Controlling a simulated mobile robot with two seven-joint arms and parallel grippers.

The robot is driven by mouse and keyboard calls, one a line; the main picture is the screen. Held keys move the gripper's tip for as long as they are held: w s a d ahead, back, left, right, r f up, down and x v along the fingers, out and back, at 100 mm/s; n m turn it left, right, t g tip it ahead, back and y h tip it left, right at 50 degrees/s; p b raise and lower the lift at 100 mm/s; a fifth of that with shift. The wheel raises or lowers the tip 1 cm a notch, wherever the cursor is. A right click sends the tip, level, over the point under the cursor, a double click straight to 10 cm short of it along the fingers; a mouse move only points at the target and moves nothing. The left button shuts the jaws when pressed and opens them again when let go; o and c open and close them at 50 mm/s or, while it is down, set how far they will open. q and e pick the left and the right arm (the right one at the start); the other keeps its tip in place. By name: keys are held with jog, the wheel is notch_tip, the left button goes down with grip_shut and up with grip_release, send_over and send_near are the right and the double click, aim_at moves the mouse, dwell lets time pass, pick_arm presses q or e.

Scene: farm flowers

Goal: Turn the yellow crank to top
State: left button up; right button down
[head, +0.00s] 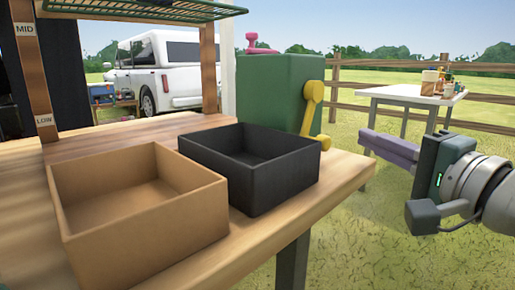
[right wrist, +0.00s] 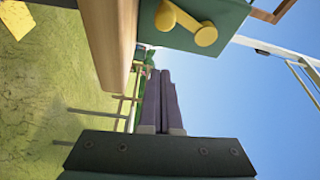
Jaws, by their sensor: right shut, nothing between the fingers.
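The yellow crank (head: 312,98) is on the side of a green box (head: 270,88) at the back of the wooden table. Its arm runs nearly upright, with a rounded end at the top. The crank also shows at the top of the right wrist view (right wrist: 185,20), beyond the fingers and apart from them. My right gripper (head: 366,143) is shut and empty, to the right of the crank and a little lower, pointing left. Its long purple-grey fingers (right wrist: 161,88) lie together in the right wrist view. My left gripper is not in view.
A black bin (head: 250,190) and a tan bin (head: 150,230) stand on the wooden table (head: 338,180) before the green box. A pink part (head: 260,47) is on the box's top. A white table (head: 400,92) stands behind my right gripper. Open grass lies right of the wooden table.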

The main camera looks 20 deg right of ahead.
aim_at(343, 167)
jog(key=w+b, duration=0.1)
jog(key=w, duration=0.2)
jog(key=shift+w, duration=0.15)
jog(key=a, duration=0.1)
jog(key=s+a, duration=0.1)
jog(key=a, duration=0.1)
jog(key=shift+s+a+f, duration=0.2)
jog(key=shift+a+f, duration=0.05)
jog(key=shift+a, duration=0.15)
